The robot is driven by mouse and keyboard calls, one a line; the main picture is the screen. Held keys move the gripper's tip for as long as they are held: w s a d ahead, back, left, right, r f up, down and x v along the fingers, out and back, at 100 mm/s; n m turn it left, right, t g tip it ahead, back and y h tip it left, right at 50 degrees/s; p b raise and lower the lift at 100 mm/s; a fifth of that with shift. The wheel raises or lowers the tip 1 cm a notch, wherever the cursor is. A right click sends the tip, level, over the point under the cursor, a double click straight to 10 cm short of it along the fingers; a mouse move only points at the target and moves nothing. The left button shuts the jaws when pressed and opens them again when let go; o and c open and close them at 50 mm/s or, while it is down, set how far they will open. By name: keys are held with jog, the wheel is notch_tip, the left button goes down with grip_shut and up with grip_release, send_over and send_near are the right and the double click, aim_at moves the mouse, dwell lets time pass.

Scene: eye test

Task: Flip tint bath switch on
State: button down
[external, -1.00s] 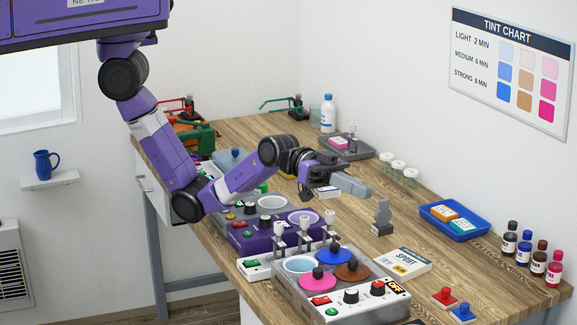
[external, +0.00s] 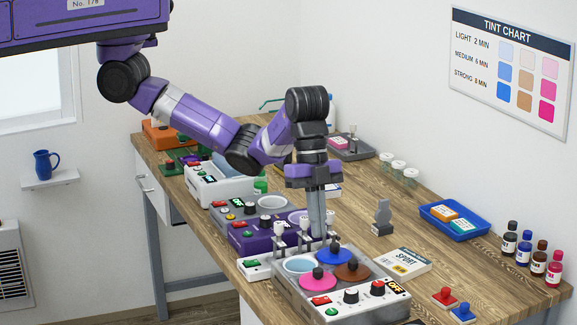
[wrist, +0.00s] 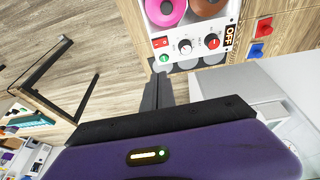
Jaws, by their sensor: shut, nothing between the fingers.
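The tint bath (external: 340,308) is a grey unit at the near end of the bench, with blue, pink and brown lidded pots and one open pale-blue well. In the wrist view the red switch (wrist: 160,42) and the OFF sign (wrist: 229,36) show too. My gripper (external: 317,233) points down, shut and empty, at the back of the bath in the external view. In the wrist view my fingertips (wrist: 160,74) appear just below the panel's switch end, apart from the switch.
Upright white-topped posts (external: 304,228) stand close to my fingers. A purple unit (external: 250,236) and a white unit (external: 220,182) sit farther back. Right of the bath lie a SPORT box (external: 402,262), red and blue knobbed pieces (external: 445,297) and dye bottles (external: 524,250).

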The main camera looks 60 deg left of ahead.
jog(key=shift+a+f, duration=0.15)
jog(key=shift+a, duration=0.35)
jog(key=shift+f, duration=0.1)
jog(key=p, duration=0.2)
send_over(318, 300)
jog(key=a, duration=0.1)
notch_tip(318, 300, down, 12)
jog(key=shift+w+a+r, duration=0.1)
jog(key=shift+w+r, duration=0.05)
jog(key=shift+r, duration=0.05)
jog(key=shift+f, duration=0.9)
